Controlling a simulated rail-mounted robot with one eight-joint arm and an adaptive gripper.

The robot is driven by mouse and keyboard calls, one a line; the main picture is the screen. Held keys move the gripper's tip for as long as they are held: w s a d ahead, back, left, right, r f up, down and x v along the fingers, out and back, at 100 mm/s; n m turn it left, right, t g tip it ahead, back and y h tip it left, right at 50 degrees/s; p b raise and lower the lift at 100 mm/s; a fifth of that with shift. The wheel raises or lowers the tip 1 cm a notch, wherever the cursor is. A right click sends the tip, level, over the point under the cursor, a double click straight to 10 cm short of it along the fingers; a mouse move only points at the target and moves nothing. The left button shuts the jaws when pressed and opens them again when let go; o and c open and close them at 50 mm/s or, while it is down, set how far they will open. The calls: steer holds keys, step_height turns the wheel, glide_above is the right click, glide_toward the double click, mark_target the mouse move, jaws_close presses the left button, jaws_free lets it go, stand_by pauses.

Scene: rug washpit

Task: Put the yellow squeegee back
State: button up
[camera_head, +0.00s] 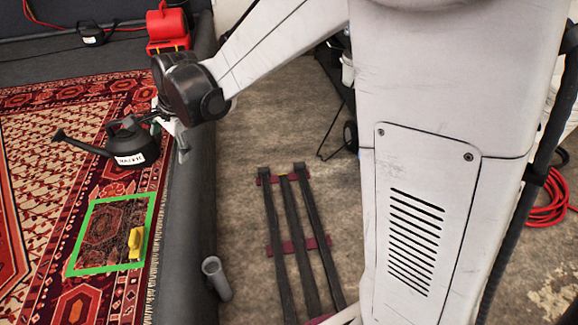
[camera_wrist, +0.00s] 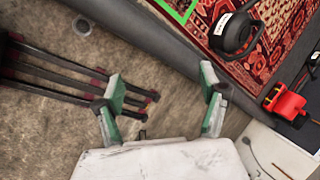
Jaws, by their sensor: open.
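The yellow squeegee (camera_head: 135,243) lies on the patterned rug at the right edge of a green taped rectangle (camera_head: 100,267). The squeegee does not show in the wrist view. My gripper (camera_head: 172,135) is up by the dark pit wall, beyond the squeegee and close to the black watering can. In the wrist view my gripper (camera_wrist: 160,85) is open, with nothing between its fingers and grey floor behind them. A grey upright tube (camera_head: 215,278) stands on the floor beside the wall; its open top also shows in the wrist view (camera_wrist: 81,25).
The black watering can (camera_head: 130,145) stands on the rug. A red blower (camera_head: 168,30) is at the back. The dark padded wall (camera_head: 190,210) separates rug from floor. Dark slats (camera_head: 293,230) lie on the floor. A red hose (camera_head: 545,205) is at far right.

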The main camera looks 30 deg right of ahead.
steer(key=s+d+r+n+t, duration=0.1)
steer(key=s+d+r+n, duration=0.2)
steer(key=s+d+r, duration=0.4)
steer(key=s+d+n+t+h, duration=0.1)
steer(key=s+d+n, duration=0.3)
steer(key=s, duration=0.6)
steer(key=s+d+n+t+h, duration=0.1)
steer(key=s+d+n+h, duration=0.1)
steer(key=s+d+n, duration=0.3)
steer(key=s+d, duration=0.3)
steer(key=s, duration=0.2)
steer(key=shift+s+d, duration=0.4)
steer(key=shift+r, duration=0.15)
step_height(320, 180, up, 14)
steer(key=p, duration=1.4)
steer(key=shift+o, duration=0.5)
